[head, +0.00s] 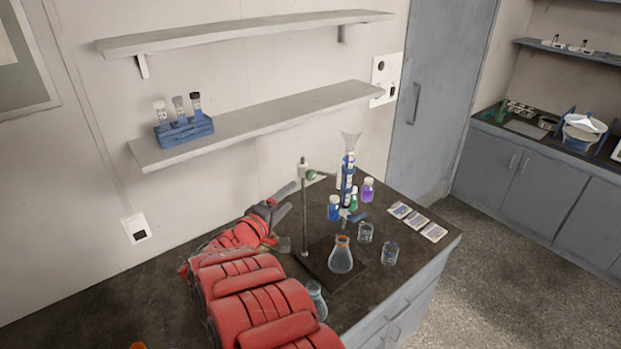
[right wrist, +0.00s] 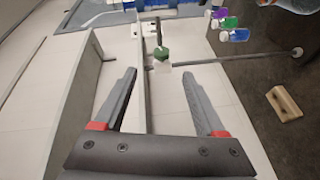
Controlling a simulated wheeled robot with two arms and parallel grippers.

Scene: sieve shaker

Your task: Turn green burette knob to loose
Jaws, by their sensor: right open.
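The green knob (head: 311,175) sits at the clamp near the top of a thin upright stand rod (head: 304,215). In the right wrist view the green knob (right wrist: 161,54) shows beyond and between my fingertips, with a pale block beside it. The burette (head: 348,182), with blue parts and a clear funnel top, stands upright right of the rod. My right gripper (head: 289,199) is open and empty, just left of the rod and apart from the knob. The open fingers also show in the right wrist view (right wrist: 160,74). My left gripper is not in view.
A conical flask (head: 341,256) stands on the stand's dark base. Two beakers (head: 365,233) and several small coloured bottles (head: 367,190) are close to the burette. Flat cards (head: 419,220) lie at the right. A wall shelf (head: 250,125) with a blue tube rack (head: 184,130) is above.

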